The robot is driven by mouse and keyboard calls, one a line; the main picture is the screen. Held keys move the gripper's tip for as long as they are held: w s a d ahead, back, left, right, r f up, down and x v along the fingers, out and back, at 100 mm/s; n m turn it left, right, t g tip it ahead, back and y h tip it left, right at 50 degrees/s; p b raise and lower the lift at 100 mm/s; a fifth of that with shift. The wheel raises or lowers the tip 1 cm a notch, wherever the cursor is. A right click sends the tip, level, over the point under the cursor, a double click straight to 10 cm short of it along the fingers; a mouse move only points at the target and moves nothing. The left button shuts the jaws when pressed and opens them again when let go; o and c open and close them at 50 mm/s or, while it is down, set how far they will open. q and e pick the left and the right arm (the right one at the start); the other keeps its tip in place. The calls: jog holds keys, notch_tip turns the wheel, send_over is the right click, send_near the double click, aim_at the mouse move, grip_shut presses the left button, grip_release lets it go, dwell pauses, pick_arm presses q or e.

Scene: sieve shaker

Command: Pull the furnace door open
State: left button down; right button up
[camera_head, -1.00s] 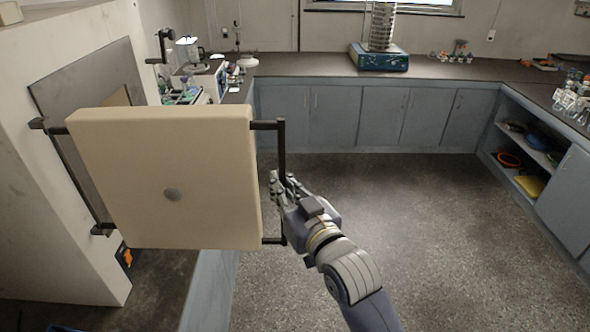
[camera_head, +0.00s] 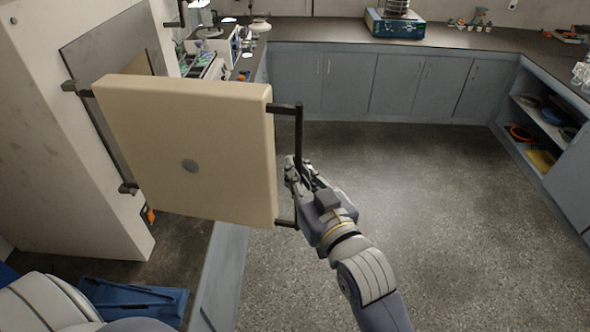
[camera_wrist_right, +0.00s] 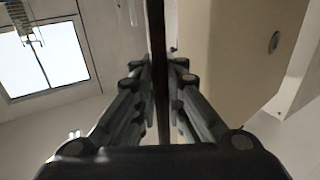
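The furnace door (camera_head: 185,145) is a thick cream slab with a grey round knob in its face. It stands swung out from the furnace (camera_head: 75,130), with part of the opening showing behind its upper edge. A dark vertical bar handle (camera_head: 299,140) stands off its right edge. My right gripper (camera_head: 298,178) is at the lower part of this handle. In the right wrist view the handle (camera_wrist_right: 158,60) runs between the fingers, which look closed on it from both sides. Part of my left arm (camera_head: 45,305) shows at the bottom left; its gripper is out of view.
A blue tray (camera_head: 135,298) lies on the dark counter below the door. Grey-blue cabinets (camera_head: 380,85) and a bench with a sieve shaker (camera_head: 395,25) line the back. An open shelf (camera_head: 540,130) stands right. The floor (camera_head: 400,170) is clear.

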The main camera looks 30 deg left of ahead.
jog(key=o, duration=0.4)
jog(key=shift+w+d, duration=0.1)
jog(key=shift+d, duration=0.1)
jog(key=v, duration=1.2)
jog(key=shift+d, duration=0.25)
